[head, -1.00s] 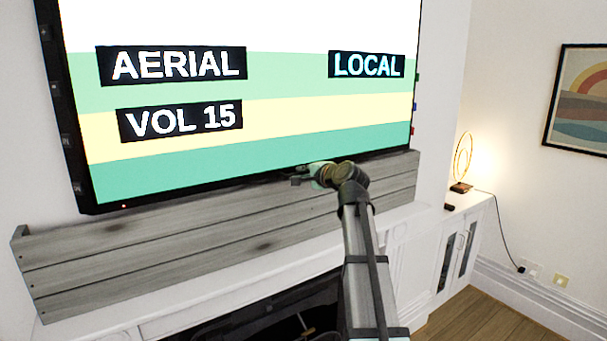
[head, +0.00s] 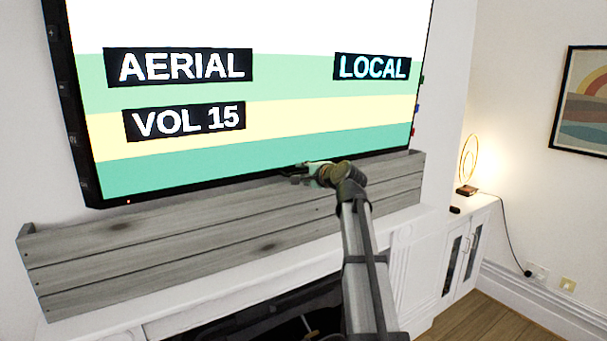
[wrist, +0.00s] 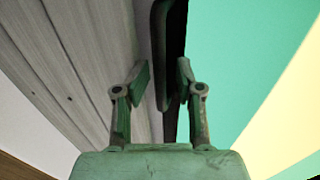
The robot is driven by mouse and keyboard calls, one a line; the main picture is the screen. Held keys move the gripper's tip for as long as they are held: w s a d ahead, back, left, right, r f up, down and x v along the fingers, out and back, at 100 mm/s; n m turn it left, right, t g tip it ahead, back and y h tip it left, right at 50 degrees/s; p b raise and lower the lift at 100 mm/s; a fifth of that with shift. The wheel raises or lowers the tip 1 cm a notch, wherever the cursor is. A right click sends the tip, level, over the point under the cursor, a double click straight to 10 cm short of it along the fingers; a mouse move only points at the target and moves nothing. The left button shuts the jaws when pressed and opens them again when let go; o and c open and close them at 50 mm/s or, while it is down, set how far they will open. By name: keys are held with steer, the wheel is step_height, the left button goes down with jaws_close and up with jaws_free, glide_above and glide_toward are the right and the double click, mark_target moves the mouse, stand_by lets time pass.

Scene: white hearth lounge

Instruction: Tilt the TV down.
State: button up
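The TV (head: 250,75) hangs on the wall with its screen lit, and its lower edge is just above a grey wooden shelf. My gripper (head: 302,172) is at the TV's lower edge, right of its middle. In the wrist view the gripper (wrist: 162,78) has its two fingers spread apart. A dark, narrow bar-like part (wrist: 163,45) shows between them, beside the TV's black edge. Small gaps seem to show beside it, and contact is hard to judge. The screen (wrist: 235,60) is right of the fingers.
The grey wooden shelf (head: 150,250) runs close under the TV, on a white mantel (head: 215,287). In the wrist view its boards (wrist: 85,60) lie left of the fingers. A lit ring lamp (head: 468,160) stands on a white cabinet at the right.

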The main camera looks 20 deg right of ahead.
steer(key=shift+s, duration=0.15)
steer(key=v, duration=0.7)
steer(key=shift+s, duration=0.35)
steer(key=shift+r, duration=0.1)
